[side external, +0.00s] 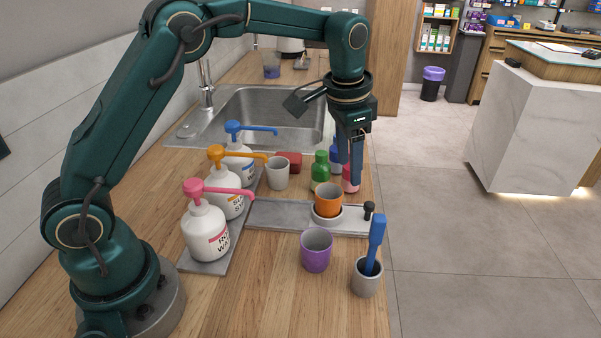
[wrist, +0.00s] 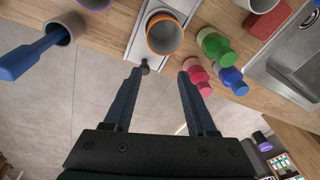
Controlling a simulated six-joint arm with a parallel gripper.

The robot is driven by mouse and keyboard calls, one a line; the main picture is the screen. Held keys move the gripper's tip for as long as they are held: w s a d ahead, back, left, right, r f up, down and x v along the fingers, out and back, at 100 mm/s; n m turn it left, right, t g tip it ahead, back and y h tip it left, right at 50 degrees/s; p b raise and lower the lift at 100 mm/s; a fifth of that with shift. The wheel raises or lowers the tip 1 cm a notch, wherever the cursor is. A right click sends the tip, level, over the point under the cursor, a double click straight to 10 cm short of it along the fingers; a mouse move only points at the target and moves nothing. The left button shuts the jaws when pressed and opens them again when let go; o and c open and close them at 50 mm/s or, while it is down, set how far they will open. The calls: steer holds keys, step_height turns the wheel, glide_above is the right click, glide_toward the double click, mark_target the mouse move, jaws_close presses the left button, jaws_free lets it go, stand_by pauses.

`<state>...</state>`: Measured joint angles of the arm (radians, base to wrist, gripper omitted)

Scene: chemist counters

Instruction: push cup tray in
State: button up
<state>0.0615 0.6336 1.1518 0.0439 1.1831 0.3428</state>
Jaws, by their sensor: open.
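The cup tray (side external: 268,212) is a long grey slide on the counter, running from the pump bottles to the counter's right edge. A dark knob (side external: 369,208) stands at its outer end; it also shows in the wrist view (wrist: 145,66). An orange cup (side external: 328,200) sits upright in a white round holder (side external: 327,218) on the tray, near the knob. The orange cup shows in the wrist view (wrist: 163,34) too. My gripper (side external: 350,173) points down, open and empty, near the counter edge. In the wrist view, the knob appears between my fingertips (wrist: 158,75), closer to the left one.
Green (side external: 320,172), pink (side external: 351,179) and blue-purple (side external: 336,158) small bottles stand close behind the tray. A purple cup (side external: 316,250) and a grey cup (side external: 366,278) holding a blue-handled tool (side external: 376,240) stand in front. Several pump bottles (side external: 207,232) stand at the inner end. Open floor lies beyond the edge.

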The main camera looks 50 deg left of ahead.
mark_target(369, 204)
steer(key=shift+w+d+f+n+t, duration=0.5)
steer(key=shift+f+n, duration=0.3)
steer(key=shift+f, duration=0.5)
steer(key=shift+w+d+f+n+t, duration=0.35)
steer(key=shift+d+f+n, duration=0.4)
steer(key=shift+f, duration=0.5)
steer(key=shift+w+d+f+n+t, duration=0.4)
steer(key=shift+f+n, duration=0.45)
steer(key=shift+f, duration=0.45)
jaws_close()
steer(key=shift+d, duration=0.1)
